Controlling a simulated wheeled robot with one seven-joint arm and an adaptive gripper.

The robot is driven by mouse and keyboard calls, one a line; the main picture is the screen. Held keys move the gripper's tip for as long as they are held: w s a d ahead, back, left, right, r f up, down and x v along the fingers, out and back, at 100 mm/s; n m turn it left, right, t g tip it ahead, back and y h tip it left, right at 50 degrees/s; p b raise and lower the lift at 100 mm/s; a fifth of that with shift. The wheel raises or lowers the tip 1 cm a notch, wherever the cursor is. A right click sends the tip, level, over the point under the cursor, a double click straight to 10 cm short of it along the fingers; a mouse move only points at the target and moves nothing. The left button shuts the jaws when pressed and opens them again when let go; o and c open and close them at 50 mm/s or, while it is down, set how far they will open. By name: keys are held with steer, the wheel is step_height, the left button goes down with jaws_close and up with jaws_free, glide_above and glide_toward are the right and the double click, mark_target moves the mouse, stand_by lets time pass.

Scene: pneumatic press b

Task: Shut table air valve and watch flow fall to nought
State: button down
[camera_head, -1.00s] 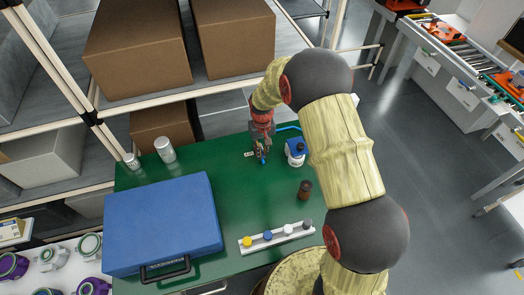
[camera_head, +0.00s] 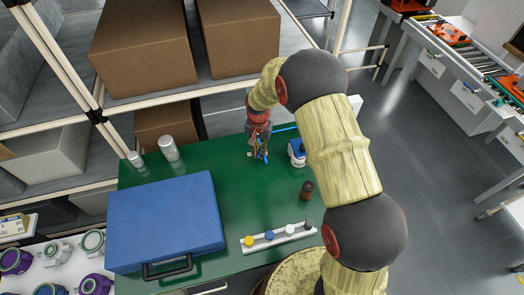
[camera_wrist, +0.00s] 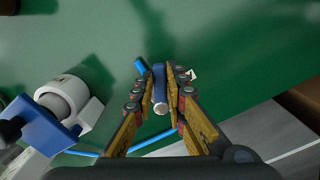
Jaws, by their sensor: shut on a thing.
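The table air valve shows in the wrist view as a narrow blue handle (camera_wrist: 159,84) with a round silver end. My gripper (camera_wrist: 165,76) has its two fingers closed on either side of this handle. Blue tubing runs on both sides of it. In the head view my gripper (camera_head: 259,153) reaches down to the back of the green table and hides most of the valve. A white and blue device (camera_head: 297,152) stands just right of the gripper; it also shows at the left in the wrist view (camera_wrist: 68,103). I cannot read any flow value.
A blue case (camera_head: 165,222) covers the table's left part. A pale strip with coloured knobs (camera_head: 279,236) lies near the front, and a small dark brown cylinder (camera_head: 307,189) stands right. Two silver cans (camera_head: 169,148) are at the back left. A shelf with cardboard boxes (camera_head: 238,38) stands behind.

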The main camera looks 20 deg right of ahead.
steer(key=m, duration=0.1)
steer(key=w+a+m, duration=0.1)
steer(key=m, duration=0.1)
steer(key=shift+a+m, duration=0.1)
steer(key=shift+m, duration=0.2)
steer(key=m, duration=0.1)
steer(key=w+m, duration=0.1)
steer(key=shift+a+m, duration=0.3)
steer(key=shift+m, duration=0.1)
steer(key=shift+w+a+m, duration=0.1)
steer(key=shift+w+m, duration=0.2)
steer(key=shift+m, duration=0.55)
steer(key=shift+w+a+m, duration=0.1)
steer(key=shift+w+m, duration=0.25)
steer(key=shift+m, duration=0.55)
steer(key=shift+w+a+m, duration=0.1)
steer(key=shift+w+m, duration=0.2)
steer(key=shift+m, duration=0.55)
steer(key=c, duration=1.8)
jaws_free()
steer(key=shift+c, duration=0.2)
steer(key=shift+o, duration=0.2)
steer(key=shift+r, duration=0.1)
step_height(320, 180, up, 12)
